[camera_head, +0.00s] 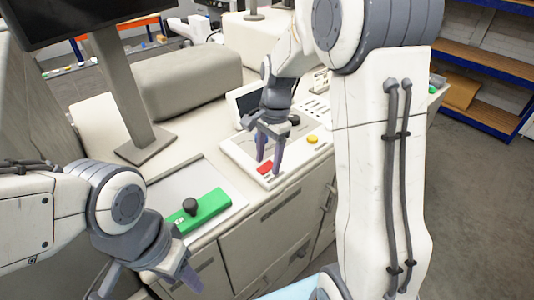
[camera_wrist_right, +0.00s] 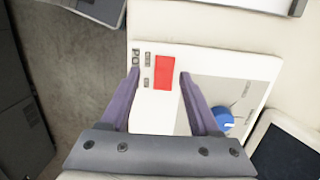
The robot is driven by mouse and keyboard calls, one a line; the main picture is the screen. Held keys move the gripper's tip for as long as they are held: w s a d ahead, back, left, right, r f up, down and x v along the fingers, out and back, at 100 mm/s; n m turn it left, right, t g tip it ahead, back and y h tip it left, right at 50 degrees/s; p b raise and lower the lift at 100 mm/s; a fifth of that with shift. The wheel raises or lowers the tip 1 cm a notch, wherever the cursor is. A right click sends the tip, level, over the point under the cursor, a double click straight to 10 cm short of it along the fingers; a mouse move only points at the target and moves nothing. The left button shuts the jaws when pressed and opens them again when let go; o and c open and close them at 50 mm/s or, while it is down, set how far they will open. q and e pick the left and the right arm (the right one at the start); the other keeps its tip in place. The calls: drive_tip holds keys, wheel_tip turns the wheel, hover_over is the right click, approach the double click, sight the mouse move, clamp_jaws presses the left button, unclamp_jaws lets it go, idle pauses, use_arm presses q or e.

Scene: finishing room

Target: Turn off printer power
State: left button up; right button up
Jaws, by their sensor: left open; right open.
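A red rectangular button or switch (camera_head: 265,168) sits on a white control panel (camera_head: 237,146) near its front edge. In the right wrist view the red switch (camera_wrist_right: 164,73) lies between my fingertips, beside printed lettering partly readable as "PO". My right gripper (camera_head: 268,163) is open and points down over the switch. Its fingers (camera_wrist_right: 160,74) straddle the switch; I cannot tell whether they touch the panel. My left gripper (camera_head: 150,283) is open and empty, low at the left in front of the counter.
The panel also has a yellow button (camera_head: 312,138), a blue knob (camera_wrist_right: 223,118) and a small dark screen (camera_head: 246,100). A green plate with a black knob (camera_head: 212,206) is on the counter at left. A monitor stand (camera_head: 130,95) rises behind it. Grey floor (camera_head: 475,165) is clear at right.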

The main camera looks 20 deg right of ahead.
sight(271, 164)
wheel_tip(271, 164, up, 10)
drive_tip(key=d+b, duration=0.1)
drive_tip(key=shift+w, duration=0.3)
idle(0.3)
